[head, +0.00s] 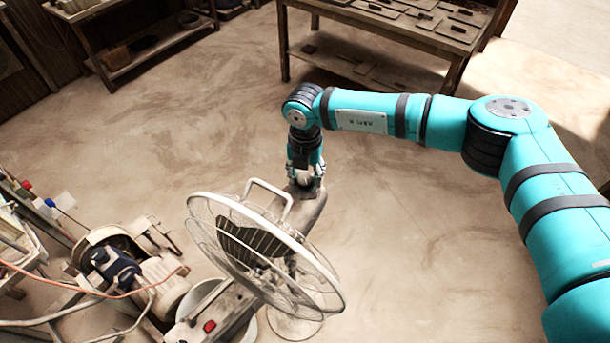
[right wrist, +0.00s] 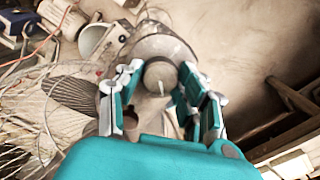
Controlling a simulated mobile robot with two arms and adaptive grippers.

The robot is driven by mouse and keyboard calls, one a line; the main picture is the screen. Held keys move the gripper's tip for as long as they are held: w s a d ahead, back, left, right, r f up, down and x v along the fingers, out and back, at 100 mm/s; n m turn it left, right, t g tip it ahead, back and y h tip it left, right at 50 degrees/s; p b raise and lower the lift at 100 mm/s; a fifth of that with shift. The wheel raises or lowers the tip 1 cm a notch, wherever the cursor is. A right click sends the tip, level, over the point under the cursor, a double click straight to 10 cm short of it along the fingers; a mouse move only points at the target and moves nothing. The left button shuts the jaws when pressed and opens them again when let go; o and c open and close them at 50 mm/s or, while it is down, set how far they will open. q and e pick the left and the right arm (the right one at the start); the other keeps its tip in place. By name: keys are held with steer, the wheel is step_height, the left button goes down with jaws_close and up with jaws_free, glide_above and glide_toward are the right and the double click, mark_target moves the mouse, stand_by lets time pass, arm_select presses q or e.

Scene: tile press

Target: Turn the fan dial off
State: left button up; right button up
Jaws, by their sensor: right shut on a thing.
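The fan (head: 262,250) stands on the floor at the lower middle of the head view, with a round wire cage and a handle on top. My right gripper (head: 306,182) points down at the rear of the fan's motor housing. In the right wrist view the round grey dial (right wrist: 160,75) sits on the end of the housing (right wrist: 163,42), with a pale line on its face. The fingers of my right gripper (right wrist: 160,90) lie on both sides of the dial and are shut on it. Part of the cage (right wrist: 35,125) shows at the left. My left gripper is out of view.
A machine with a motor (head: 160,280), cables and a box with a red switch (head: 210,326) crowd the lower left. A wooden table with tiles (head: 400,20) stands at the back, and a shelf (head: 140,50) at the upper left. Open floor lies between them.

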steer(key=shift+f+n+b, duration=0.15)
steer(key=shift+n+b, duration=0.15)
steer(key=shift+b, duration=0.3)
steer(key=n+b, duration=1.2)
steer(key=b, duration=0.4)
steer(key=n+b, duration=0.2)
steer(key=shift+n, duration=0.4)
steer(key=n+b, duration=0.2)
steer(key=n, duration=0.1)
steer(key=shift+n, duration=0.3)
steer(key=n+b, duration=0.1)
steer(key=n, duration=0.2)
steer(key=shift+n, duration=0.3)
steer(key=shift+r+n+b, duration=0.2)
steer(key=shift+n+b, duration=0.4)
steer(key=shift+n, duration=1.5)
steer(key=o, duration=1.2)
steer(key=shift+c, duration=0.2)
